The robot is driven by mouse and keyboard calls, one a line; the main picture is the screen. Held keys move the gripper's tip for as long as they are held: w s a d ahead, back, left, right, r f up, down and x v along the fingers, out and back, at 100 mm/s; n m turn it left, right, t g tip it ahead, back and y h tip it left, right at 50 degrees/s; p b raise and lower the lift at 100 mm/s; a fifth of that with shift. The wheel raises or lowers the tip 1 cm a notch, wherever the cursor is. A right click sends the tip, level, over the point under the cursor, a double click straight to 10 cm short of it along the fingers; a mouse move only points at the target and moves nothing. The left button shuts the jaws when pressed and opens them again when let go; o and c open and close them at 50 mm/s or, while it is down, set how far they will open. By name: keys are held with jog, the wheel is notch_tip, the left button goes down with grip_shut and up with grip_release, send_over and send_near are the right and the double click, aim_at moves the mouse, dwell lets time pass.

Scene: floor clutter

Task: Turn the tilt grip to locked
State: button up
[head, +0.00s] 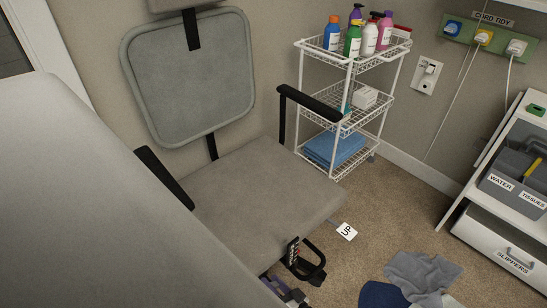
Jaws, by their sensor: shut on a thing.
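A grey armchair has its seat (250,195) in the middle of the head view and its padded back (190,80) against the wall. The tilt grip (316,262) appears as a black loop at the seat's front right edge, beside a dark upright strip with small light and red marks. My gripper (292,278) is low in the picture at the grip and shut on it. The fingertips are small and partly hidden, and I cannot read the grip's setting.
A white wire cart (345,95) with bottles and a blue towel stands behind the chair. Grey and blue cloths (422,272) lie on the carpet at lower right. A white cabinet (500,245) with a "SLIPPERS" drawer is at right.

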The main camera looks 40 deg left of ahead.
dwell(0.4)
jog(key=o, duration=1)
jog(key=d, duration=0.9)
jog(key=s+d, duration=0.1)
jog(key=d, duration=0.4)
jog(key=shift+s, duration=0.1)
